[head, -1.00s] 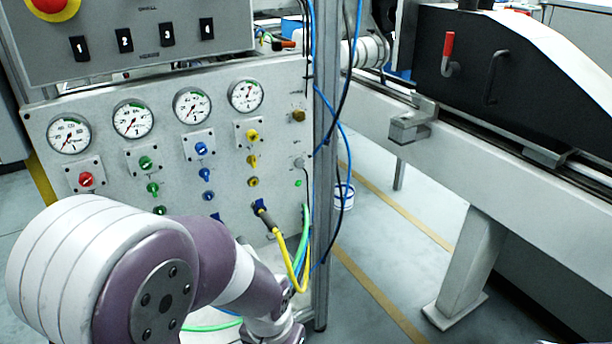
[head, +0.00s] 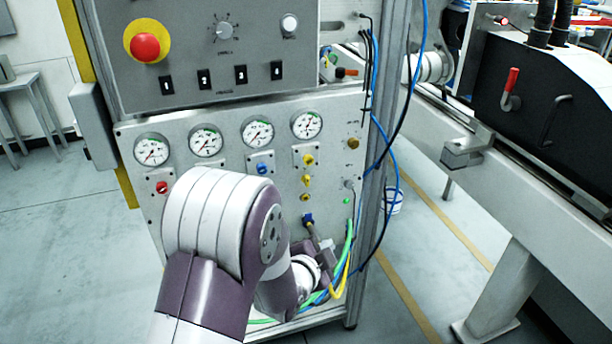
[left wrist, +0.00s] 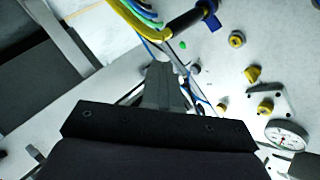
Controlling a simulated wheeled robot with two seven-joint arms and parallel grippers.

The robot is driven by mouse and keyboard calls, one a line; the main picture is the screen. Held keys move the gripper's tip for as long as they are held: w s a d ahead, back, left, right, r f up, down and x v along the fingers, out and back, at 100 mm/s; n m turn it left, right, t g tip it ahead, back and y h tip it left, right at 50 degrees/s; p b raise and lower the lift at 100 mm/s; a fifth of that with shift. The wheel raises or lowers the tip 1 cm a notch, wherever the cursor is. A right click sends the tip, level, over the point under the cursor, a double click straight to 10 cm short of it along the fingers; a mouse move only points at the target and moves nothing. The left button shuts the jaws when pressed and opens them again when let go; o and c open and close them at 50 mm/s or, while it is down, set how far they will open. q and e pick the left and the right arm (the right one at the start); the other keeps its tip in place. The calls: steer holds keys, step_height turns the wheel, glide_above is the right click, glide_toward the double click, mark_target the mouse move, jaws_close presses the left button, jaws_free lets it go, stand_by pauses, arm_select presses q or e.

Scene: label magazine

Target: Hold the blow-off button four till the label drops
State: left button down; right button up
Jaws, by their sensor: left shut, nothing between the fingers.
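My left gripper (head: 327,248) is shut and empty, low in front of the right part of the gauge panel (head: 285,200); its closed fingers also show in the left wrist view (left wrist: 162,82). Under the fourth gauge (head: 307,124) are a yellow knob on a plate (head: 308,160), a yellow lever (head: 306,181) and a round yellow fitting (head: 305,197). The gripper is below these; contact is not visible. A black number 4 plate (head: 277,70) is on the upper box. I cannot tell which part is blow-off button four. No label is recognisable. My right gripper is not in view.
A yellow hose (left wrist: 140,22) with a dark end and green hoses hang close to the gripper. Blue cables (head: 395,190) run along the frame post (head: 376,240) on the right. A red stop button (head: 146,47) is on the upper box. A conveyor (head: 480,175) stands right.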

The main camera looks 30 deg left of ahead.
mark_target(305, 198)
arm_select(q)
steer(key=r+t, duration=0.1)
steer(key=r+m, duration=0.1)
steer(key=r, duration=0.1)
steer(key=shift+w+a+t, duration=0.15)
steer(key=shift+a+t, duration=0.2)
steer(key=shift+t, duration=0.05)
steer(key=w+a, duration=0.4)
steer(key=a, duration=0.1)
steer(key=shift+w+a+f, duration=0.1)
steer(key=shift+w+a, duration=0.15)
steer(key=shift+w, duration=0.05)
steer(key=shift+w+a, duration=0.55)
steer(key=shift+a, duration=0.05)
steer(key=shift+a, duration=0.1)
stand_by(1.2)
steer(key=shift+w+a, duration=0.25)
steer(key=shift+w, duration=0.05)
steer(key=shift+w+a, duration=0.2)
steer(key=shift+a, duration=0.1)
stand_by(2.0)
